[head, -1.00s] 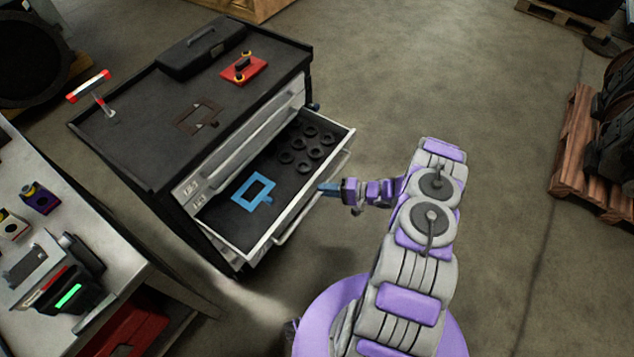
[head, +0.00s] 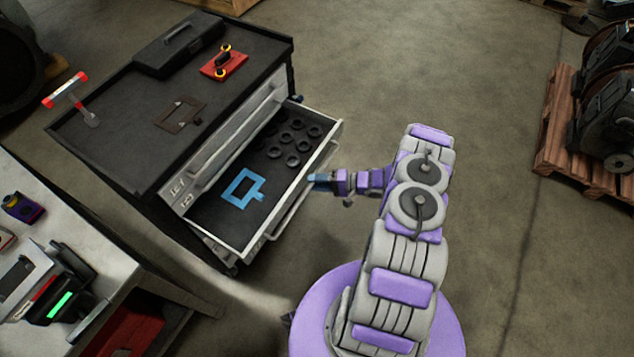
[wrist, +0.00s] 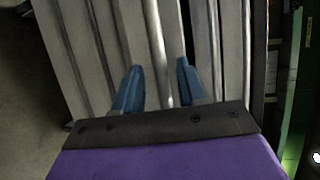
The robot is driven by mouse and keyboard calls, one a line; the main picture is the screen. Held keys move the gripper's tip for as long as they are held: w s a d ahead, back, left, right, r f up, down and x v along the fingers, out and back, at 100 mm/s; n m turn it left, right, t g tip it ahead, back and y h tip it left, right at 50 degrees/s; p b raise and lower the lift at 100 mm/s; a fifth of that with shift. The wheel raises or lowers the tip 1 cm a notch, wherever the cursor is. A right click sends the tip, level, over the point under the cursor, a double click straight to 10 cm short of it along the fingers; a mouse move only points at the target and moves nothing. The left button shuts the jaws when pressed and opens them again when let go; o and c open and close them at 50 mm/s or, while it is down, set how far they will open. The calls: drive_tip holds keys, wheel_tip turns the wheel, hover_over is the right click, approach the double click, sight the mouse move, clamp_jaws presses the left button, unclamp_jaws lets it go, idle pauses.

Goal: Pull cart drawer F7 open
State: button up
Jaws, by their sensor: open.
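The tool cart (head: 120,125) has a drawer (head: 232,243) standing open, with a blue frame-shaped piece (head: 242,188) and several dark rings (head: 292,160) inside. I cannot read a label that tells which drawer is F7. My gripper (head: 318,180) is at the front of the open drawer, beside its long handle bar. In the wrist view, the two blue fingers of my gripper (wrist: 157,90) are open, with a pale handle bar (wrist: 157,45) running between them. A gap shows between the bar and the left finger. Whether the right finger touches it I cannot tell.
On the cart top are a black toolbox (head: 180,45), a red block (head: 222,63) and a brown plate (head: 182,115). A workbench (head: 110,250) stands at the lower left. A pallet (head: 560,140) is at the right.

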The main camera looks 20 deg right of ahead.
drive_tip(key=shift+d, duration=0.1)
drive_tip(key=p+v, duration=0.2)
drive_tip(key=v, duration=1.5)
drive_tip(key=shift+d, duration=0.15)
